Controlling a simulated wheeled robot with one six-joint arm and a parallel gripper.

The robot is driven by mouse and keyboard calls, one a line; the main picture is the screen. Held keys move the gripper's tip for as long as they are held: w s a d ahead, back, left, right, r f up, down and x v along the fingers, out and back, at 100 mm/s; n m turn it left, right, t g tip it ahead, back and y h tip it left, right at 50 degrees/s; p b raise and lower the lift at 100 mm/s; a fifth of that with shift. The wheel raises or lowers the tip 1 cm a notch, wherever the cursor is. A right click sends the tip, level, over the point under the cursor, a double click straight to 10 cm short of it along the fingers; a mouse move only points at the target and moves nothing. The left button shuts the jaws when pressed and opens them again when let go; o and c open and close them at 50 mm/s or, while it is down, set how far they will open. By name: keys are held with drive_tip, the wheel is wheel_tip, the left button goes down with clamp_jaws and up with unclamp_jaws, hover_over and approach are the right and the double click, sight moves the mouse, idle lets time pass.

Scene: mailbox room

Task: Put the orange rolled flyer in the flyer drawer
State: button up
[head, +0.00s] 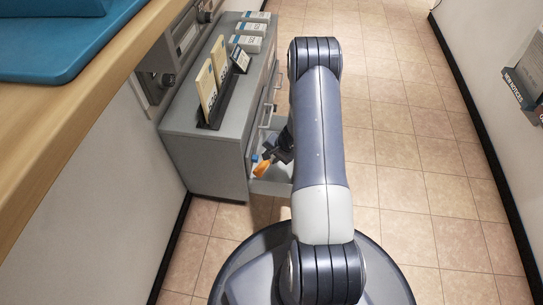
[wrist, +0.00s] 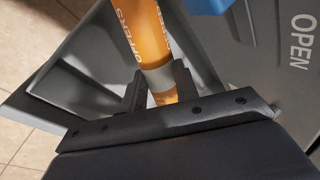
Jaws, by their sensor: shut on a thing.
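The orange rolled flyer (wrist: 148,32) has lettering along it and a pale grey band where my gripper (wrist: 160,85) holds it. My gripper is shut on the flyer, one finger on each side. In the head view the flyer (head: 262,168) juts out from my gripper (head: 273,157), tilted, over the pulled-out low drawer (head: 268,187) of the grey cabinet. In the wrist view grey drawer walls (wrist: 88,72) lie below and behind the flyer. My arm hides part of the drawer, and I cannot tell whether the flyer touches it.
The grey cabinet (head: 205,158) carries upright cards and several small boxes (head: 248,28) on top. A small blue thing (wrist: 208,4) is near the drawer; the panel beside it reads OPEN. A wooden counter (head: 75,90) is at left. The tiled floor (head: 400,150) at right is clear.

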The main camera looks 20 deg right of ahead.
drive_tip(key=shift+f+b, duration=0.4)
drive_tip(key=shift+b, duration=0.15)
drive_tip(key=o, duration=1)
drive_tip(key=shift+r+p, duration=0.75)
drive_tip(key=shift+p, duration=0.35)
drive_tip(key=p+v, duration=0.4)
drive_tip(key=v, duration=0.7)
drive_tip(key=shift+s+d+r, duration=0.15)
drive_tip(key=shift+r, duration=0.2)
drive_tip(key=shift+f, duration=0.1)
drive_tip(key=b+x, duration=0.4)
drive_tip(key=x, duration=0.8)
drive_tip(key=shift+f+b, duration=0.35)
drive_tip(key=shift+b, duration=0.05)
drive_tip(key=shift+f+b, duration=0.35)
drive_tip(key=shift+b, duration=0.45)
